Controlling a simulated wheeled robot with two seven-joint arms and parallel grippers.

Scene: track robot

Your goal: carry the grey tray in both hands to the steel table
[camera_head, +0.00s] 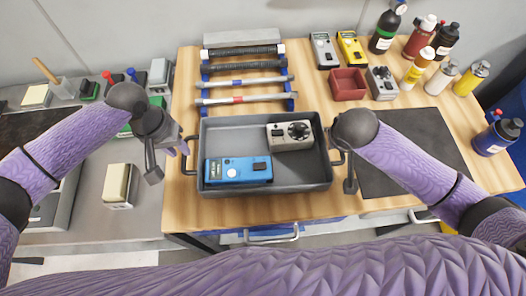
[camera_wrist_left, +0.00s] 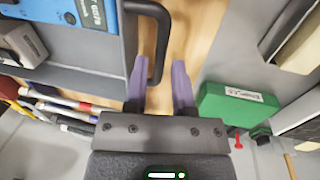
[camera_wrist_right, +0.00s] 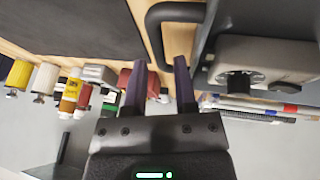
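The grey tray (camera_head: 240,132) sits on the wooden table (camera_head: 180,75) and holds a blue meter (camera_head: 238,170) and a beige device with a black dial (camera_head: 290,135). My left gripper (camera_head: 168,150) is at the tray's left handle. In the left wrist view its fingers (camera_wrist_left: 160,75) are apart, with the black handle (camera_wrist_left: 163,35) reaching between them. My right gripper (camera_head: 345,165) is at the right handle, its fingers largely hidden in the head view. In the right wrist view its fingers (camera_wrist_right: 158,70) are apart around the handle (camera_wrist_right: 153,30). A grey, steel-looking table (camera_head: 85,215) stands at the left.
Tools on a blue rack (camera_head: 245,75) lie behind the tray. A red bin (camera_head: 347,82), meters and several bottles (camera_head: 417,35) stand at the back right. A dark mat (camera_head: 415,145) lies right of the tray. The grey table holds a cream-topped box (camera_head: 120,185) and other items.

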